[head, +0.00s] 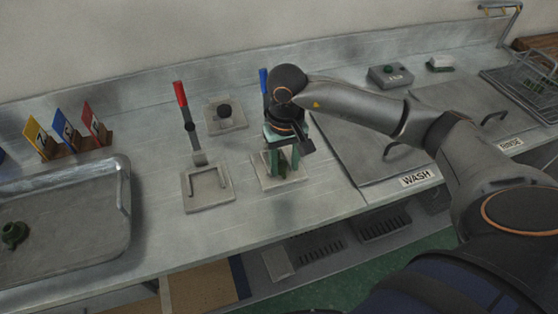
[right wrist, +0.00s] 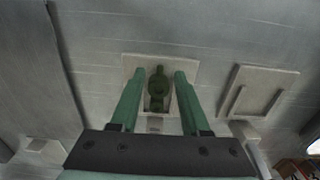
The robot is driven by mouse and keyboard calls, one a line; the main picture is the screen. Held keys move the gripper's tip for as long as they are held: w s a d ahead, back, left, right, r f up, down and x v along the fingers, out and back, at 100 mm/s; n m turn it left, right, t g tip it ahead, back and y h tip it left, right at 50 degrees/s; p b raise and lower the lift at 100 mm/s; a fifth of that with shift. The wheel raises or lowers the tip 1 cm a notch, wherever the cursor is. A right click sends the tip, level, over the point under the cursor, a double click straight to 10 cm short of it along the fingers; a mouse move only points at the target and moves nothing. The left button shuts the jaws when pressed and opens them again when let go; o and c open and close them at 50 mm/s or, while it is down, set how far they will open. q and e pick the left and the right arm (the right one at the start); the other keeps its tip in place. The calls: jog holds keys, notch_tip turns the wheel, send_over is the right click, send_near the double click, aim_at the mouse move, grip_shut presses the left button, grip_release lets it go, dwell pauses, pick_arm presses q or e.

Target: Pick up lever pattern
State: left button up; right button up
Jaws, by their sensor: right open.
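The lever pattern is a dark green piece (right wrist: 157,85) on a pale square plate (right wrist: 190,72) in the right wrist view. In the head view a bit of the green piece (head: 283,170) shows on its plate (head: 265,183), mostly hidden by the gripper. My right gripper (head: 283,170) has its green fingers pointing down over the plate. In the right wrist view its fingers (right wrist: 154,77) are apart, with the pattern between them; I cannot tell whether they touch it. My left gripper is out of view.
A red-handled lever (head: 184,105) stands behind an empty plate (head: 200,197) to the left. A metal tray (head: 120,205) at far left holds another green piece (head: 14,235). The WASH lid (head: 365,160) lies right. A blue-handled lever (head: 263,80) stands close behind my gripper.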

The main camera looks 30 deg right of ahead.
jog(key=shift+f, duration=1.15)
grip_shut()
